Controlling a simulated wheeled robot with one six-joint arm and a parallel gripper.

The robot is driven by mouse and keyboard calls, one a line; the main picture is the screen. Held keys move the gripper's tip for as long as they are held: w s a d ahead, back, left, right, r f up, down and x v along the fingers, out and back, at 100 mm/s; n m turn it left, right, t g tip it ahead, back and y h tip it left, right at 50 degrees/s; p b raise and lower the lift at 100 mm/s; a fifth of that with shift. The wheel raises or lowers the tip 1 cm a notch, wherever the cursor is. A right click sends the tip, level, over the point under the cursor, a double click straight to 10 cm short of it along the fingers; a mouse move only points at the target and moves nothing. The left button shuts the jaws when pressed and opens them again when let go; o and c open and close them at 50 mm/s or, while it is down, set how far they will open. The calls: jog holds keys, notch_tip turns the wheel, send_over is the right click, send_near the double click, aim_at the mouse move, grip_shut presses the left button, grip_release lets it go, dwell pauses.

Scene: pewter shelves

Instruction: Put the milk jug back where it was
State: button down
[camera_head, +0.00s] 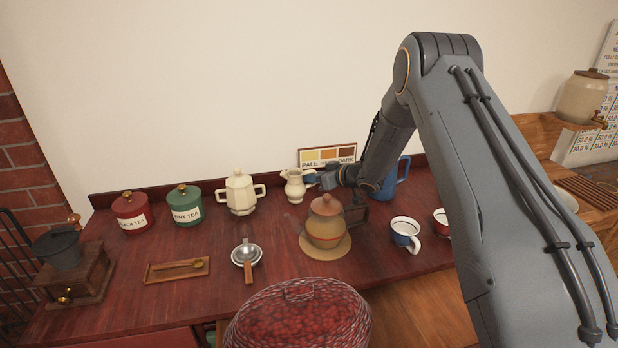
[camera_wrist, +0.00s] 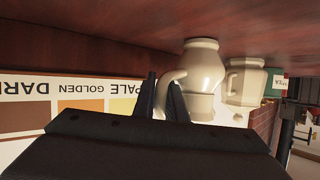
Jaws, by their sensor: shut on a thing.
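The milk jug (camera_head: 295,188) is small, cream and upright at the back of the dark red table, just right of a larger cream two-handled pot (camera_head: 240,192). My gripper (camera_head: 313,179) reaches it from the right and is shut on its handle. The wrist view is upside down; there the jug (camera_wrist: 206,72) has its handle between my two fingers (camera_wrist: 163,98). Its base is at or very near the tabletop; I cannot tell whether it touches.
A brown teapot (camera_head: 326,223) on a tan mat stands in front of my gripper. A colour card (camera_head: 328,157) leans behind it, and a blue jug (camera_head: 391,181) stands right. Green (camera_head: 185,205) and red (camera_head: 131,213) canisters stand left. A strainer (camera_head: 246,254) lies in front.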

jog(key=c, duration=2.2)
grip_release()
jog(key=shift+f, duration=0.2)
jog(key=o, duration=0.4)
jog(key=shift+r, duration=0.1)
jog(key=shift+r, duration=0.2)
jog(key=b+v, duration=0.3)
jog(key=v, duration=0.9)
